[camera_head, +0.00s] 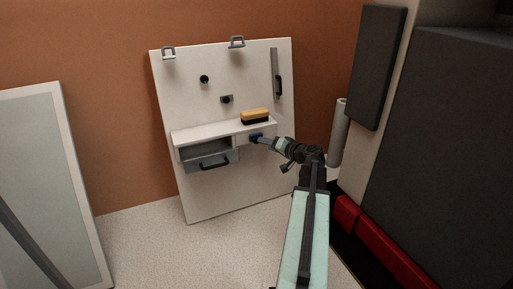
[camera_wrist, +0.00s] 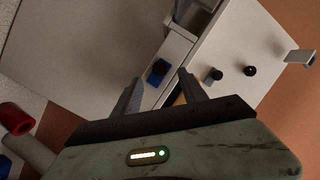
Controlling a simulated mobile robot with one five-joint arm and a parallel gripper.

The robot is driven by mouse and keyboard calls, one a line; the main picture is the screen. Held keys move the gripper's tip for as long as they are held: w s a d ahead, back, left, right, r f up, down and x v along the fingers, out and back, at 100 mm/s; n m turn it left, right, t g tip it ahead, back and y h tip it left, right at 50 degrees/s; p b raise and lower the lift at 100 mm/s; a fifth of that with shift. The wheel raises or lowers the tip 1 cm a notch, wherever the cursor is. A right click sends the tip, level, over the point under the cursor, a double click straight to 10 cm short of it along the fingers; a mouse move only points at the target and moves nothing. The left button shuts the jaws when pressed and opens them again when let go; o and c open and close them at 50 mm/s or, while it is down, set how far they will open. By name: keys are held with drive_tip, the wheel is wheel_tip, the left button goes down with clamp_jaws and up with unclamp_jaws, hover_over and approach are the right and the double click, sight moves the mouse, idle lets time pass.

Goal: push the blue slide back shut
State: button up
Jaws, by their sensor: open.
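The blue slide (camera_head: 254,137) is a small blue block at the right end of the white shelf unit on the upright white panel. In the wrist view the blue slide (camera_wrist: 153,81) carries a black knob (camera_wrist: 160,67) and lies between and just beyond my fingertips. My gripper (camera_head: 263,141) reaches in from the right and partly hides the slide in the head view. My gripper (camera_wrist: 159,78) is open, with one finger on each side of the slide in the picture. I cannot tell whether a finger touches it, or how far the slide sticks out.
A yellow-and-black brush (camera_head: 255,115) lies on the shelf (camera_head: 203,133) above. A grey drawer (camera_head: 197,160) with a black handle stands out to the left. Black knobs and a vertical rail (camera_head: 274,65) sit higher on the panel. A grey cylinder (camera_head: 338,135) stands at right.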

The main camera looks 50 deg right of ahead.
drive_tip(key=b+x, duration=0.2)
drive_tip(key=x, duration=0.5)
drive_tip(key=shift+w+f, duration=0.1)
drive_tip(key=shift+w, duration=0.2)
clamp_jaws()
